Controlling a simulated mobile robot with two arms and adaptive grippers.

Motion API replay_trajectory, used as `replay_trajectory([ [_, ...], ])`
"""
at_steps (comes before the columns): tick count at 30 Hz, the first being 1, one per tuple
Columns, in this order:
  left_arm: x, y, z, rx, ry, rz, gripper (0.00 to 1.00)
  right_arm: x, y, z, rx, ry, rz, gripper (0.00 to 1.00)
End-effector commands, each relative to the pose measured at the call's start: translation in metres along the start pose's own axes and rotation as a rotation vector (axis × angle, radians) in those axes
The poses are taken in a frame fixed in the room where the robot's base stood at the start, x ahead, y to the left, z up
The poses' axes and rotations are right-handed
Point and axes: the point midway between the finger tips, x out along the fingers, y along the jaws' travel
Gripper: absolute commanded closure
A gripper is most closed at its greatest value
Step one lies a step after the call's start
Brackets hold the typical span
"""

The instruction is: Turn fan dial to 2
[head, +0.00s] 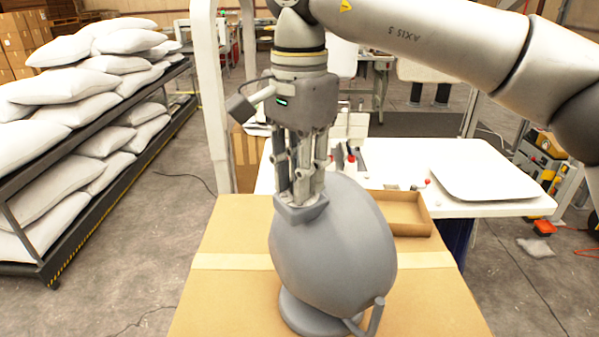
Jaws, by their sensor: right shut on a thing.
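A grey, rounded body (340,245), which looks like the fan, stands on a round grey base on top of a large cardboard box. A short bent grey piece (375,318) sticks out low at its right side. My right gripper (302,207) comes down from above, with its fingers pointing down at the upper left of the grey body. It is shut on a grey part there, which may be the dial; the fingers hide most of it. No numbers or dial marks can be read. My left gripper is not in view.
The cardboard box (225,290) has bare room left and right of the grey body. Behind it are a shallow cardboard tray (418,230) and a white table (395,155). A rack (100,190) with white pillows stands at the left.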

Motion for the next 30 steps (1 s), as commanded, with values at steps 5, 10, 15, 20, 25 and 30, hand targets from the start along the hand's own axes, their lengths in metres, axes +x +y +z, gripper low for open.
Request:
replay_trajectory([
  [5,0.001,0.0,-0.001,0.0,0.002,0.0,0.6,0.001,0.0,0.0,0.035,0.0,0.001,1.0],
  [10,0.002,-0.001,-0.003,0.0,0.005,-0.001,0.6,0.001,0.0,0.0,0.121,-0.001,0.001,1.0],
  [15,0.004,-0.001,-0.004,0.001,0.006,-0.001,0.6,0.002,0.0,-0.001,0.259,0.0,0.003,1.0],
  [20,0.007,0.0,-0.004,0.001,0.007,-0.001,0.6,0.002,0.0,0.0,0.41,0.0,0.002,1.0],
  [25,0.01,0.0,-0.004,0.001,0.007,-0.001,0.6,0.002,0.0,0.0,0.571,0.001,0.002,1.0],
  [30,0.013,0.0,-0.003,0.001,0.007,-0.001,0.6,0.002,0.0,0.0,0.731,0.001,0.003,1.0],
])
